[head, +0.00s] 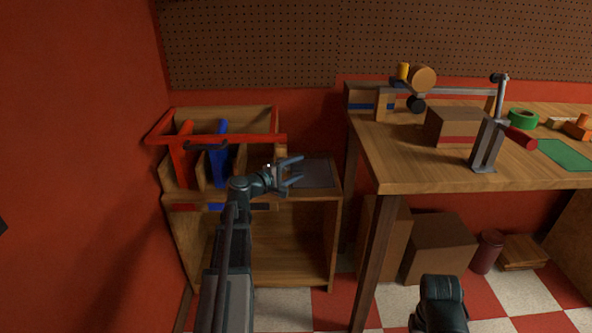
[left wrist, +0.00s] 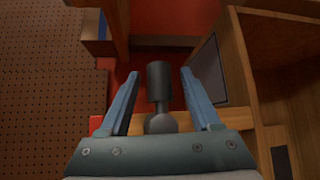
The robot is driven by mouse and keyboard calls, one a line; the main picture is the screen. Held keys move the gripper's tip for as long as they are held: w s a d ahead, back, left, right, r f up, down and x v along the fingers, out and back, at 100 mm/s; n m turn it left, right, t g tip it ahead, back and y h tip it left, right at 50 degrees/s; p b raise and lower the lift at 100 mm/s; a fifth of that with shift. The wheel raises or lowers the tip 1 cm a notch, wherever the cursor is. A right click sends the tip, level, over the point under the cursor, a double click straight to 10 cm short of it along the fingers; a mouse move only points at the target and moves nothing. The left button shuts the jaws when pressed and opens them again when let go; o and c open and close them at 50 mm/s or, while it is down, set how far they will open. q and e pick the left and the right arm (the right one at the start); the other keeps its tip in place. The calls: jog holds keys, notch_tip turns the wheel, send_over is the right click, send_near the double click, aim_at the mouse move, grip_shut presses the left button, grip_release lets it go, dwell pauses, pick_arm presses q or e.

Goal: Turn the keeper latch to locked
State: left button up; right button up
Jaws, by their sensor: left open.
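No part is clearly recognisable as the keeper latch. A red bar (head: 245,138) runs across the front of the wooden rack at the left, near a small wooden post at its right end. My left gripper (head: 299,169) is open, just right of and below that end, above the rack's top. In the left wrist view, a dark grey cylinder (left wrist: 158,80) with a rounded lower end shows between the spread fingers of my left gripper (left wrist: 157,78). I cannot tell whether it is the latch or whether the fingers touch it. My right gripper is not visible.
The wooden rack (head: 334,235) holds red and blue uprights, with a dark flat panel (head: 318,172) beside the gripper. The workbench (head: 425,178) on the right carries a clamp stand, box and green tape. Boxes (head: 438,250) stand beneath it. A red wall closes the left.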

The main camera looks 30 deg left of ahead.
pick_arm(q)
grip_shut()
dwell(0.3)
dwell(1.2)
